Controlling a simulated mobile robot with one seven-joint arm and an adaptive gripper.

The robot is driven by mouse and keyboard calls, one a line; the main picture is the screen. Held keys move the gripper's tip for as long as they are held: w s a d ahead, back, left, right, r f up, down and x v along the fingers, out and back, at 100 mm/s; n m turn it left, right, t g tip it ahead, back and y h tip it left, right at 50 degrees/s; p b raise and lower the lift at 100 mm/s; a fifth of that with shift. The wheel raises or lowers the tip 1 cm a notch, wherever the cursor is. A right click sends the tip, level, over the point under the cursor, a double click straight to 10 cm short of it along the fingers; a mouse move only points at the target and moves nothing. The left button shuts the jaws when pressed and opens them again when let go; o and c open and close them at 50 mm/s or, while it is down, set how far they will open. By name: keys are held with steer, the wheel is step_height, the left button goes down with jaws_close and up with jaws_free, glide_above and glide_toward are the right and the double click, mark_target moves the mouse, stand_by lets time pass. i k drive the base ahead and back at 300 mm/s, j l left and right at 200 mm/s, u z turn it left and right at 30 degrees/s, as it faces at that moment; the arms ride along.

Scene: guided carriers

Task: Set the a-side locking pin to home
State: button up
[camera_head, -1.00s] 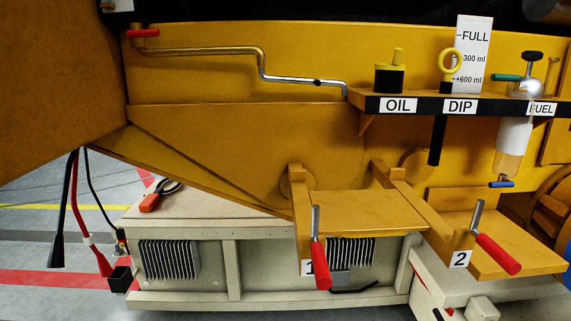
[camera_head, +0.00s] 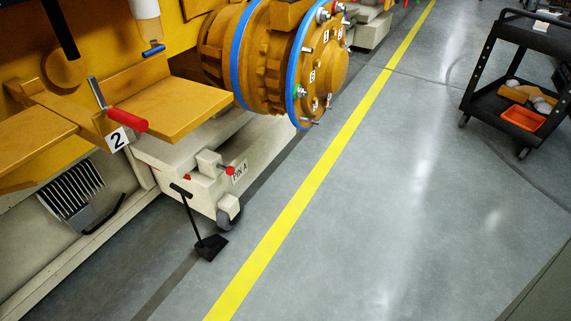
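A block on the white carrier frame bears a small red-knobbed pin (camera_head: 230,171), with a label reading "PIN A" (camera_head: 239,173) just right of it. The pin's shaft position is too small to tell. A black pedal or lever (camera_head: 197,225) hangs from the carrier's end beside it, its foot near the floor. A small red spot (camera_head: 187,178) shows near the lever's top. My gripper is not in view.
The carrier (camera_head: 150,165) sits under a yellow machine with a red-handled lever marked 2 (camera_head: 127,119) and a blue-ringed flange (camera_head: 300,65). A black cart (camera_head: 520,85) stands at right. Grey floor with a yellow line (camera_head: 305,195) is clear between.

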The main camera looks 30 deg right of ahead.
mark_target(230, 170)
steer(key=z, duration=0.5)
steer(key=i+l, duration=0.15)
steer(key=l, duration=0.2)
steer(key=i+l+u, duration=0.15)
steer(key=i+l, duration=0.2)
steer(key=l, duration=0.3)
steer(key=i+l+u, duration=0.15)
steer(key=l, duration=0.2)
steer(key=i+j, duration=0.4)
